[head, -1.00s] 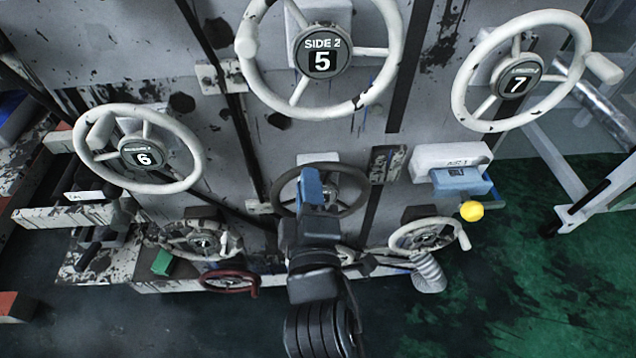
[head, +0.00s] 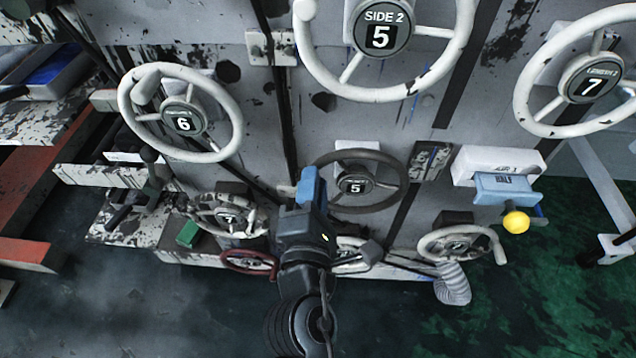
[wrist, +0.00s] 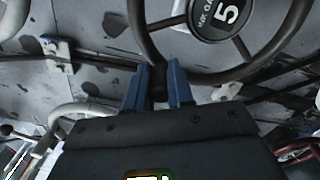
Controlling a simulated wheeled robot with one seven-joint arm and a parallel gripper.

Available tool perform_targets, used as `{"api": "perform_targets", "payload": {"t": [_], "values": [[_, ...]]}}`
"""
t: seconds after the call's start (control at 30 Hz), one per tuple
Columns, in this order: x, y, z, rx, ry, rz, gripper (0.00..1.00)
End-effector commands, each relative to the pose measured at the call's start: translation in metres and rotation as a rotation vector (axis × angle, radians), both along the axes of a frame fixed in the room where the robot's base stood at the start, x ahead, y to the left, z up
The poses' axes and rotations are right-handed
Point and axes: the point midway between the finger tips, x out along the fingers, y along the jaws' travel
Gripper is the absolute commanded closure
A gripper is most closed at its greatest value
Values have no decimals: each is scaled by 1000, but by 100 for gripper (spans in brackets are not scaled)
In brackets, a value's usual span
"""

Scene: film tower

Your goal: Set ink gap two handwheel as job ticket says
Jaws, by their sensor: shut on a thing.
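The dark handwheel (head: 402,192) with a 5 on its hub is low in the middle of the panel. Its hub plate (wrist: 220,14) also shows in the wrist view, with partly readable words that look like INK GAP and a large 5. My gripper (head: 310,184) has blue fingers and is at the left side of this wheel. In the wrist view my gripper (wrist: 158,88) is shut on the wheel's dark handle (wrist: 158,80), which sits between the fingertips at the rim. I cannot make out a job ticket.
White handwheels marked 5 (head: 460,30), 6 (head: 228,112) and 7 (head: 525,90) stand around it. Smaller wheels and a red wheel (head: 249,262) are below. A blue box (head: 505,188) with a yellow knob (head: 516,222) is at right. Floor is open in front.

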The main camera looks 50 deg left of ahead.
Motion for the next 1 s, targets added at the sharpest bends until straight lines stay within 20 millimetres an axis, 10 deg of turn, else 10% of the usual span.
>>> {"api": "perform_targets", "payload": {"t": [0.57, 0.6, 1.0], "values": [[-2, 1, -2, -19, -23, 2, 100], [-2, 1, -2, -19, -22, 2, 74], [-1, 1, -2, -19, -22, 0, 53]]}}
